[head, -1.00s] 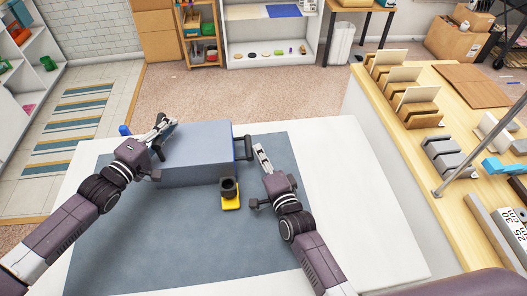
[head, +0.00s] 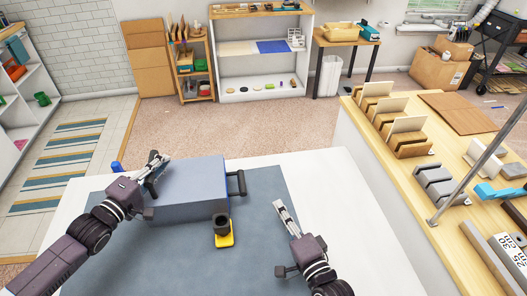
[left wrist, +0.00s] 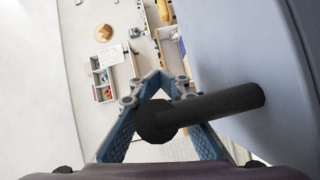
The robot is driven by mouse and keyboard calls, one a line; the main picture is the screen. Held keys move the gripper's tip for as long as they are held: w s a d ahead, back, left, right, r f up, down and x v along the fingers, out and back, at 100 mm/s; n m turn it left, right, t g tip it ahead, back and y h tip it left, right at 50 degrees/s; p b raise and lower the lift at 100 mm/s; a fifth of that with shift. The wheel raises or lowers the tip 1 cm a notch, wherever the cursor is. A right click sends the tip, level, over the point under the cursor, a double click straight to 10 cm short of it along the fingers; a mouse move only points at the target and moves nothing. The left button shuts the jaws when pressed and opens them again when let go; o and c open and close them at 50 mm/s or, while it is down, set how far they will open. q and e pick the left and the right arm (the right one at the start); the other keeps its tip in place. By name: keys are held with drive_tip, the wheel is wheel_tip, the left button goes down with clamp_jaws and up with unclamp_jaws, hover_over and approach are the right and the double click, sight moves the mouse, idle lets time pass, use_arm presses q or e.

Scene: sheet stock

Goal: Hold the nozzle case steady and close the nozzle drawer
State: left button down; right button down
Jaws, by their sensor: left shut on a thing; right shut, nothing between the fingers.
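The nozzle case is a blue-grey box (head: 188,186) on the dark mat. My left gripper (head: 156,163) is at its left end, shut on a black bar handle (left wrist: 215,108) that stands out from the case's side in the left wrist view. The nozzle drawer's black handle (head: 237,183) sticks out at the case's right end, by a thin blue strip. The drawer looks in or nearly in; I cannot tell if it is fully closed. My right gripper (head: 283,208) is shut and empty, right of that handle and apart from it.
A black cup on a yellow base (head: 223,233) stands just in front of the case's right end. A blue object (head: 117,167) shows behind my left gripper. A wooden counter (head: 425,200) with racks and blocks is at the right. The front of the mat is clear.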

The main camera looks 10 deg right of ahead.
use_arm(q)
drive_tip(key=shift+s+f, duration=0.2)
drive_tip(key=shift+f, duration=0.5)
drive_tip(key=c, duration=1.8)
unclamp_jaws()
drive_tip(key=shift+w, duration=0.15)
use_arm(e)
drive_tip(key=shift+w, duration=0.1)
use_arm(q)
drive_tip(key=shift+o, duration=0.2)
drive_tip(key=shift+r, duration=0.15)
drive_tip(key=shift+r, duration=0.15)
drive_tip(key=shift+a, duration=0.1)
drive_tip(key=v, duration=1.2)
drive_tip(key=shift+r, duration=0.1)
drive_tip(key=o, duration=0.5)
drive_tip(key=shift+c, duration=0.2)
